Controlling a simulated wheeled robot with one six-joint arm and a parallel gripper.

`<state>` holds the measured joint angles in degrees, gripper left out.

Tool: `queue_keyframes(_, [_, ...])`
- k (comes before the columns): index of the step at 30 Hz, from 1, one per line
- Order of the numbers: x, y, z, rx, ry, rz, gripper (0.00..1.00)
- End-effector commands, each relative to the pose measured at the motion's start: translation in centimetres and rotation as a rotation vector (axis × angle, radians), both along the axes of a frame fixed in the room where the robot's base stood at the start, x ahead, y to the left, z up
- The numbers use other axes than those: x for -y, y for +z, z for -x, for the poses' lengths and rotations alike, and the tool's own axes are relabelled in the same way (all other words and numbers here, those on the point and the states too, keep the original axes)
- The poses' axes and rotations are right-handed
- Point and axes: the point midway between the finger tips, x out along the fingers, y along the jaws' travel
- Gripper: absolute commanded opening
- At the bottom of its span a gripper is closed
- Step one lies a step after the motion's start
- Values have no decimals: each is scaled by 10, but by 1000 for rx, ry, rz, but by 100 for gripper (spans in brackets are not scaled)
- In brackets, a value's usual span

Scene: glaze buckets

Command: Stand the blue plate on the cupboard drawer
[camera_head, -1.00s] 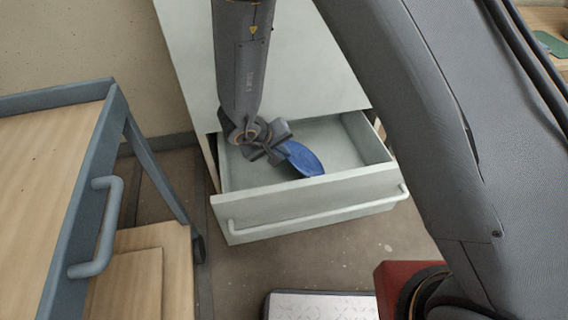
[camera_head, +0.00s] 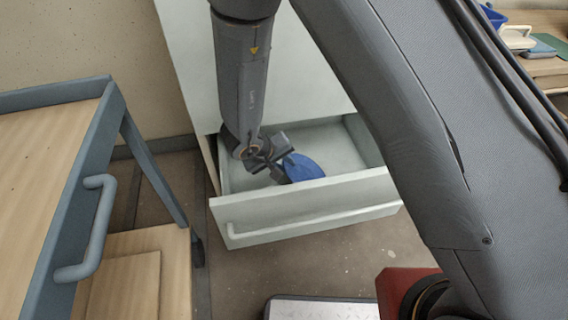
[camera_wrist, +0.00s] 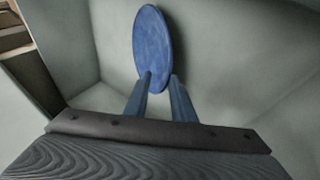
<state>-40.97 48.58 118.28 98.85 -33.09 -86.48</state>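The blue plate (camera_head: 304,167) is inside the pulled-out drawer (camera_head: 320,208) of the pale cupboard. It is tilted, its face partly toward the head camera. My gripper (camera_head: 281,160) is low inside the drawer, to the plate's left. In the wrist view the plate (camera_wrist: 152,45) stands up on edge beyond my fingers (camera_wrist: 160,82). Its near rim sits between the two fingers, with one on each side, and they look shut on it. I cannot tell whether the plate touches the drawer floor.
The cupboard body (camera_head: 300,70) rises behind the open drawer. A blue-framed trolley with a wooden top (camera_head: 40,180) stands at the left. At the upper right is a wooden table with a blue container (camera_head: 493,16). The drawer floor beside the plate looks clear.

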Motion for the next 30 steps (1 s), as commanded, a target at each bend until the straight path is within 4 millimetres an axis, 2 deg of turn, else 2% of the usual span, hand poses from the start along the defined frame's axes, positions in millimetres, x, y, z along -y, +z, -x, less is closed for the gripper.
queue_keyframes(8, [-2, 6, 2, 1, 0, 0, 22])
queue_keyframes(11, [-7, 17, 7, 2, 2, -2, 22])
queue_keyframes(21, [-29, 75, 37, 2, 2, -2, 22])
queue_keyframes(30, [-40, 100, 52, 1, 0, -1, 22])
